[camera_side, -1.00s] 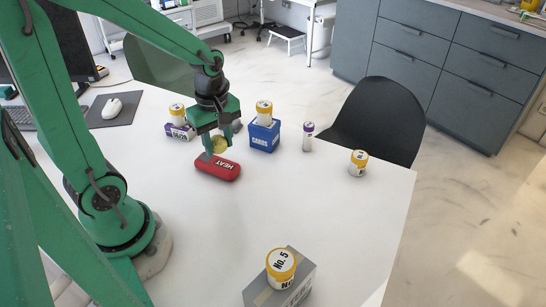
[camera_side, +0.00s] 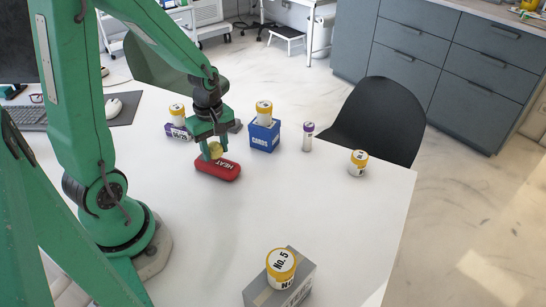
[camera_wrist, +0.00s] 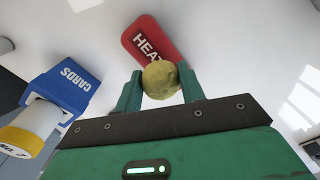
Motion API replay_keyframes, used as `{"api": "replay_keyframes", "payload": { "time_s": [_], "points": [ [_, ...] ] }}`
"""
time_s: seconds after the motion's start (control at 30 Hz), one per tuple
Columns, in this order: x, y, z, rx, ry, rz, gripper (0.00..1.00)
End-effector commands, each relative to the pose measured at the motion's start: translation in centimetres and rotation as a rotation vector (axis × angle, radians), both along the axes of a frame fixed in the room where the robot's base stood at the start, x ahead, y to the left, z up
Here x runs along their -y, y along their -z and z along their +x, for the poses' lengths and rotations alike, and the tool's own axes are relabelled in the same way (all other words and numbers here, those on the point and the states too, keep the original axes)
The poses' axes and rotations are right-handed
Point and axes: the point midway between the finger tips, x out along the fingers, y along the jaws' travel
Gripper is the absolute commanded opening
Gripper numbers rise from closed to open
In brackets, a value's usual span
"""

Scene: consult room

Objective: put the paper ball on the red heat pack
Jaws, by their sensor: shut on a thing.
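The paper ball (camera_side: 215,150) is a crumpled yellowish ball between the fingers of my gripper (camera_side: 211,152). In the wrist view the ball (camera_wrist: 161,80) sits between the two green fingertips of my gripper (camera_wrist: 161,88), which is shut on it. The red heat pack (camera_side: 219,171), marked HEAT, lies flat on the white table. The ball is over or just behind the pack's left end; I cannot tell whether they touch. In the wrist view the heat pack (camera_wrist: 150,38) lies just beyond the ball, which hides part of its near end.
A blue CARDS box (camera_side: 264,138) with a yellow-lidded jar (camera_side: 264,112) stands right of my gripper. A purple box (camera_side: 178,133) with a jar is behind left. A purple-capped bottle (camera_side: 308,137) and another jar (camera_side: 358,163) stand right.

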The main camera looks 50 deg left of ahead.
Motion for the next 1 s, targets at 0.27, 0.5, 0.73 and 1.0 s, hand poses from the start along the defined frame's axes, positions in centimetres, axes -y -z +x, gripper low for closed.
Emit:
{"api": "replay_keyframes", "payload": {
  "time_s": [0.27,0.5,0.73,1.0],
  "points": [
    [0.0,1.3,0.0,0.000,0.000,0.000,0.18],
    [0.0,1.3,0.0,0.000,0.000,0.000,0.18],
    [0.0,1.6,0.0,0.001,0.000,0.000,0.59],
    [0.0,1.6,0.0,0.000,0.000,0.000,0.61]
  ]
}}
